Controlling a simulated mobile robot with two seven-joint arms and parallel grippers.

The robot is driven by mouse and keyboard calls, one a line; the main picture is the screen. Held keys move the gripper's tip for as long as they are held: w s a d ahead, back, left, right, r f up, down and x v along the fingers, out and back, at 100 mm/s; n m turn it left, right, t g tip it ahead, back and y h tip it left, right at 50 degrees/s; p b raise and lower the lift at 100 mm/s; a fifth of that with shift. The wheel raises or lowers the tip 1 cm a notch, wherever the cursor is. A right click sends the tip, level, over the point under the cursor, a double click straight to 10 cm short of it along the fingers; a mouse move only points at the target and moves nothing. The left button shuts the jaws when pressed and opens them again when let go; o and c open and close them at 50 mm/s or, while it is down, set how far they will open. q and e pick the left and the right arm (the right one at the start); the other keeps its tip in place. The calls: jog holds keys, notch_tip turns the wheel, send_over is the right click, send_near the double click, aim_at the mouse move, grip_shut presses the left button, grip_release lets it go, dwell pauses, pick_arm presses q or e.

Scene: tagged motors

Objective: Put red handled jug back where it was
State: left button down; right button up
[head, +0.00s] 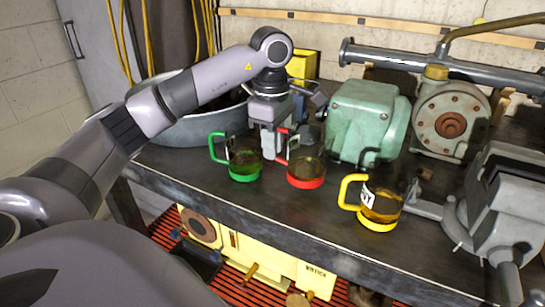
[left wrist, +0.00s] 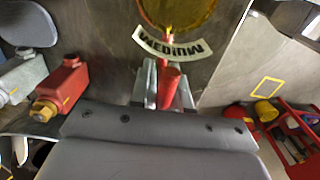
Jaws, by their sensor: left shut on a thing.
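The red handled jug (head: 306,172) is clear with a red base and dark amber liquid in it. It is at the workbench between the green handled jug (head: 243,165) and the yellow handled jug (head: 379,207). My left gripper (head: 273,150) is shut on its red handle, on the jug's left side. In the left wrist view the fingers (left wrist: 164,90) close around the red handle (left wrist: 169,86), and a label reading "MEDIUM" (left wrist: 172,47) shows on the jug. The jug looks upright; I cannot tell whether its base touches the bench. My right gripper is not in view.
A green motor housing (head: 362,118) stands behind the jugs. A grey vise (head: 500,208) is at the right and a grey tub (head: 180,125) at the back left. The bench (head: 285,220) is bare along its front edge. Yellow machinery (head: 250,258) lies below.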

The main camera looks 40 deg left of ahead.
pick_arm(q)
notch_tip(320, 180, down, 3)
jog(key=shift+f, duration=0.15)
jog(key=shift+f, duration=0.15)
jog(key=c, duration=1.1)
grip_release()
notch_tip(320, 180, up, 12)
jog(key=shift+s+r+p, duration=0.15)
jog(key=shift+r+p, duration=0.1)
jog(key=shift+p, duration=0.95)
